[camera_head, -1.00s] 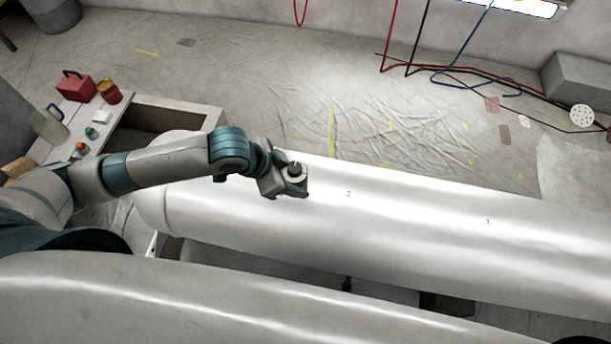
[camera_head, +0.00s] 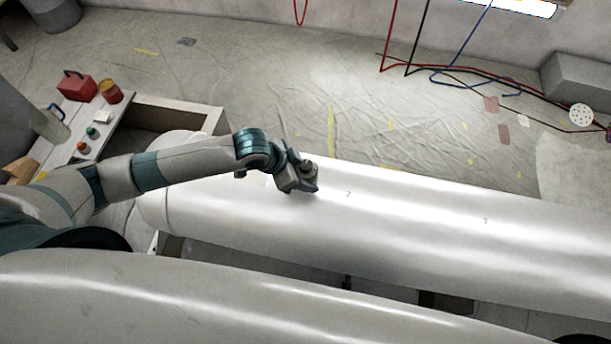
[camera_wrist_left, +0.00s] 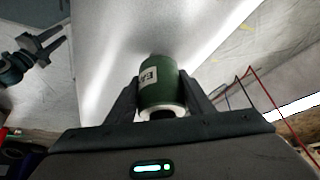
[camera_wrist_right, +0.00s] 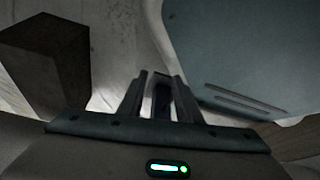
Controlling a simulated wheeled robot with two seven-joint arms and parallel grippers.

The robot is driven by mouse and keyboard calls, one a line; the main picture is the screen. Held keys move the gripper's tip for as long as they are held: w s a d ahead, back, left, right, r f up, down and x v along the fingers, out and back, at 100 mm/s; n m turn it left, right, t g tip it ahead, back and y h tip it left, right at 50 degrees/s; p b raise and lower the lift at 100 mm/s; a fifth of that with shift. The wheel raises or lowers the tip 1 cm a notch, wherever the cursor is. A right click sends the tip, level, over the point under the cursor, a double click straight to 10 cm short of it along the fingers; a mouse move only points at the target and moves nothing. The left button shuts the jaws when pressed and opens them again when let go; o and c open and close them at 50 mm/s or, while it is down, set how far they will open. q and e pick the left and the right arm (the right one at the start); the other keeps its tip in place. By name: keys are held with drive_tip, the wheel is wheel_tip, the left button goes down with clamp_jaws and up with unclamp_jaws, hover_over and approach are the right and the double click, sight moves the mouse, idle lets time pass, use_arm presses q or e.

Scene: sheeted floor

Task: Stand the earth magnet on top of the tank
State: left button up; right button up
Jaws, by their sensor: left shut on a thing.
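The earth magnet is a green cylinder (camera_wrist_left: 160,88) with a white label and a pale ring, seen in the left wrist view. My left gripper (camera_head: 308,178) is shut on it, with one finger on each side. The tank (camera_head: 400,215) is the long, glossy white cylinder marked 2 and 3. The gripper is over its upper far side, left of the 2. The tank's surface fills the space beyond the magnet in the left wrist view (camera_wrist_left: 110,45). I cannot tell whether they touch. My right gripper (camera_wrist_right: 160,95) shows a gap between its fingers, with nothing clearly held.
A second white cylinder (camera_head: 200,295) lies in front. Cables and a grey box (camera_head: 578,78) lie at back right. The tank's top to the right is clear.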

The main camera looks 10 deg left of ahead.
use_arm(q)
drive_tip(key=shift+f, duration=0.7)
use_arm(e)
drive_tip(key=shift+s+d+f, duration=0.15)
drive_tip(key=shift+s+d, duration=0.05)
drive_tip(key=shift+s, duration=0.65)
drive_tip(key=shift+s+d+f, duration=0.15)
drive_tip(key=shift+s, duration=0.7)
use_arm(q)
drive_tip(key=shift+f, duration=0.1)
use_arm(e)
drive_tip(key=shift+w, duration=0.1)
use_arm(q)
drive_tip(key=o, duration=1.3)
drive_tip(key=shift+c, duration=0.2)
drive_tip(key=shift+o, duration=0.2)
drive_tip(key=v, duration=1.2)
drive_tip(key=shift+b, duration=0.35)
use_arm(e)
drive_tip(key=w, duration=0.2)
drive_tip(key=w+a, duration=0.1)
drive_tip(key=w, duration=0.1)
drive_tip(key=shift+a+r, duration=0.1)
drive_tip(key=shift+r, duration=0.25)
drive_tip(key=shift+w, duration=0.15)
